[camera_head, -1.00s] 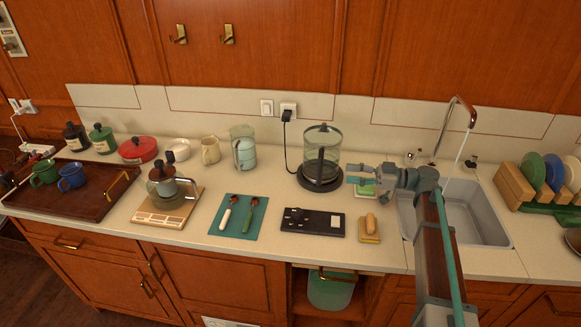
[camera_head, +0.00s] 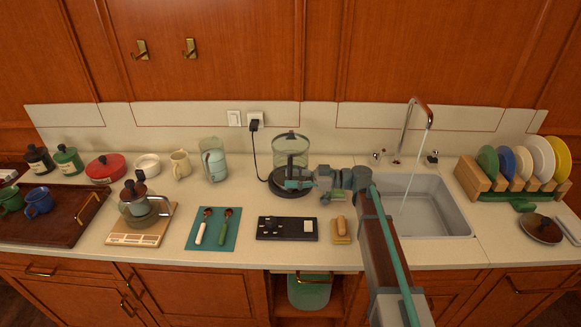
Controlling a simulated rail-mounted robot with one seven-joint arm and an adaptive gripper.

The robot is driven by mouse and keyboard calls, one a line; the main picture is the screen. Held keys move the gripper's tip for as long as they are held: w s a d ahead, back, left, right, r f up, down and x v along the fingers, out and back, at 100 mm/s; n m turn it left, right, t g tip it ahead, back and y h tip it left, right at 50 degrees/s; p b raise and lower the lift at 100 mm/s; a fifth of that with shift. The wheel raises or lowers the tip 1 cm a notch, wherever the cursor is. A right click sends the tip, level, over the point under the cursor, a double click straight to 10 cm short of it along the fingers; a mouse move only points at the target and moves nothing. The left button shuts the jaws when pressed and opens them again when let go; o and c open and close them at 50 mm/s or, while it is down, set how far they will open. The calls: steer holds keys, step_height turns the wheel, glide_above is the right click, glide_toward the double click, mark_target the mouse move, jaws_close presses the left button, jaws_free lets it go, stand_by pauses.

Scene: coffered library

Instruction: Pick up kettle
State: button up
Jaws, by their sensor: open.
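The kettle (camera_head: 291,147) is a clear glass vessel with a dark handle on its front side.
A black cord runs from the base to a wall socket (camera_head: 256,119). A sink (camera_head: 418,212) with running water lies right, partly behind my arm. A sponge and brush (camera_head: 341,230) and a black tray (camera_head: 286,228) lie in front. A clear jug (camera_head: 214,160) stands left.

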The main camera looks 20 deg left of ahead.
steer(key=shift+s+a, duration=0.2)
steer(key=shift+a, duration=0.3)
steer(key=shift+c, duration=0.3)
jaws_close()
